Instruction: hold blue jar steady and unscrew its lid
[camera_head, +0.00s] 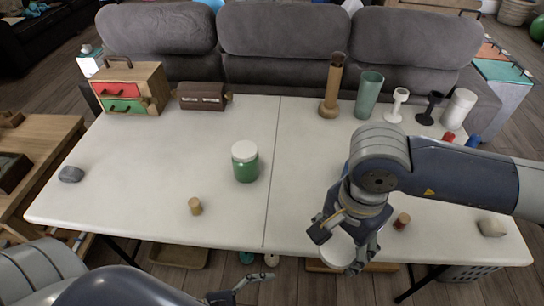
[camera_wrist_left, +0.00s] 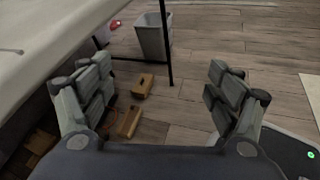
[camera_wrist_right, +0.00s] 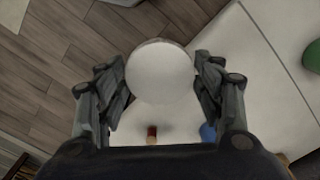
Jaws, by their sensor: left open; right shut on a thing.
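My right gripper (camera_head: 345,238) is shut on a round white lid (camera_head: 336,250) and holds it in the air by the front table edge. In the right wrist view the lid (camera_wrist_right: 160,72) fills the space between the fingers. The blue jar (camera_head: 346,168) stands on the table behind my right arm, mostly hidden; part of it shows in the right wrist view (camera_wrist_right: 207,132), apart from the lid. My left gripper (camera_wrist_left: 158,85) is open and empty, low in front of the table; its fingers show at the bottom of the head view (camera_head: 238,296).
A green jar with white lid (camera_head: 245,165) stands mid-table (camera_head: 120,200). A small wooden cylinder (camera_head: 195,206) and a red-and-tan one (camera_head: 402,221) stand near the front. Tall vessels line the back right. A drawer box (camera_head: 130,88) is back left. The left table area is mostly free.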

